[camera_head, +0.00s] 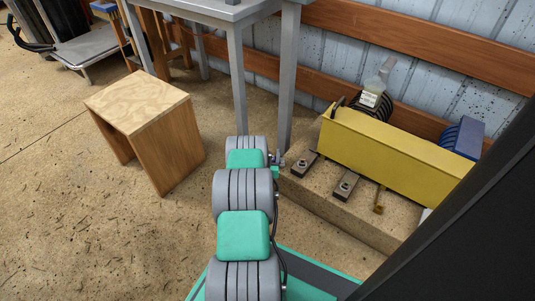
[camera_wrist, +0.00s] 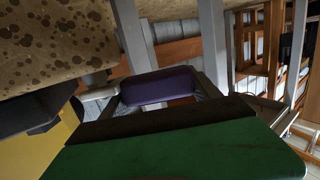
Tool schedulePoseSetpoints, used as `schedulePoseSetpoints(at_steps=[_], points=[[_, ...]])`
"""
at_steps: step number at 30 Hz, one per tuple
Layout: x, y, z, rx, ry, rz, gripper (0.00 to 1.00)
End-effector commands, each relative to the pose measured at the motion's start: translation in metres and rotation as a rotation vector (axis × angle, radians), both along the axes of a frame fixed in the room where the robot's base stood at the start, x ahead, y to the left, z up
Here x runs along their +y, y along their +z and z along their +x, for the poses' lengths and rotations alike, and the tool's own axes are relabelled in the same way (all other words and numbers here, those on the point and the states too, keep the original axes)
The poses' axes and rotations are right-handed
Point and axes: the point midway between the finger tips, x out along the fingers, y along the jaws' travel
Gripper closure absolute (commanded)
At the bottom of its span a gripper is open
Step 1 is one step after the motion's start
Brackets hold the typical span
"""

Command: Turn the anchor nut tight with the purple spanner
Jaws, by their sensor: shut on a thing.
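The purple spanner shows as a purple end (camera_wrist: 157,89) in the wrist view, between the grey fingers of my gripper (camera_wrist: 160,92). In the head view my gripper (camera_head: 277,161) is small and partly hidden behind my arm, close to the left end of the concrete plinth (camera_head: 330,207). Dark clamp plates with nuts lie on the plinth, one at the left (camera_head: 304,164) near my gripper and one in the middle (camera_head: 345,185). I cannot tell which is the anchor nut, or whether the spanner touches a nut.
A grey table (camera_head: 237,75) stands beyond my arm. A wooden stool (camera_head: 140,115) stands left. The floor at lower left is clear.

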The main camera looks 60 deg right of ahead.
Motion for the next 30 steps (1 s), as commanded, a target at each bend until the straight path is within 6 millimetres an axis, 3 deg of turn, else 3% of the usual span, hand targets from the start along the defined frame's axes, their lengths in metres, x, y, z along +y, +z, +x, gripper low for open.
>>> schedulePoseSetpoints(at_steps=[30], points=[[0.0031,-0.0035,0.0080,0.007,0.031,0.007,1.00]])
